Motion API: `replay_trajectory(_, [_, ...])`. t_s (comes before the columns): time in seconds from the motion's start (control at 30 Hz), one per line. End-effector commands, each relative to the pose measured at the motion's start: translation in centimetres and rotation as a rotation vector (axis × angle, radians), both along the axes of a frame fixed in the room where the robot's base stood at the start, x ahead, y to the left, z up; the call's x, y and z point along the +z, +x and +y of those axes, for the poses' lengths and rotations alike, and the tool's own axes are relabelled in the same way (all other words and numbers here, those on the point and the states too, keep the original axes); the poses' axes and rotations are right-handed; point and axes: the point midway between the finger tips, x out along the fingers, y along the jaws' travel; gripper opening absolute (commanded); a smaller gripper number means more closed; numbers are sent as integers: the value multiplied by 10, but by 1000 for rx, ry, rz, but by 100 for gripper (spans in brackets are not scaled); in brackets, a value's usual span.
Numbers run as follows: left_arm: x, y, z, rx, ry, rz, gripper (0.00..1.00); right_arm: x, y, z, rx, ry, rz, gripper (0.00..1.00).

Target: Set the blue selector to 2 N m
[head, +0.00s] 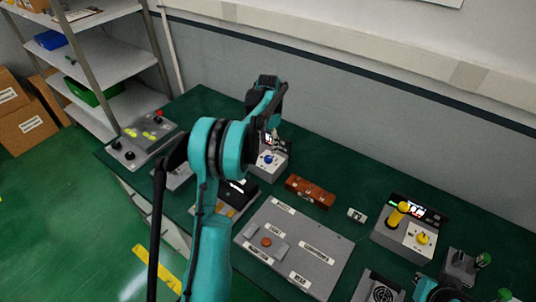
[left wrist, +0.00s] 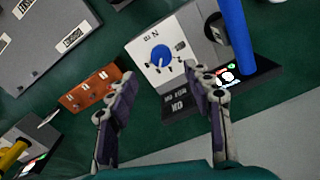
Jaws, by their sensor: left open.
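The blue selector (left wrist: 160,54) is a round knob on the light face of a grey box (left wrist: 140,50) with a dark base. Marks surround it and an "N m" label is beside it; its setting is too small to read. The knob also shows in the head view (head: 268,158), just below my left gripper (head: 272,137). In the left wrist view my left gripper (left wrist: 158,76) is open and empty, its fingertips apart and the knob beyond the gap between them. Contact is not seen. A teal part of my right arm shows at the lower right of the head view; its fingers cannot be made out.
A thick blue handle (left wrist: 235,35) and a small lit screen (left wrist: 228,76) stand beside the knob. A brown box (head: 310,192) and a large grey panel (head: 295,240) are nearby. A device with a yellow lever (head: 397,214) is further right. Green tabletop lies between them.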

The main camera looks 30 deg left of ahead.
Motion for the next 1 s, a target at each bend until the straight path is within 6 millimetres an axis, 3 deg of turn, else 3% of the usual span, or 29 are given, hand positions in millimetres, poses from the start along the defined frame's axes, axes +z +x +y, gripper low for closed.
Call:
replay_trajectory(0.5, [-73,1,2,-2,-1,3,51,-14,0,0,0,0,0,0])
replay_trajectory(0.87, [-79,1,2,-1,-1,3,51,-15,0,0,0,0,0,0])
replay_trajectory(1.0, [-79,1,1,-1,-1,3,17,-15,0,0,0,0,0,0])
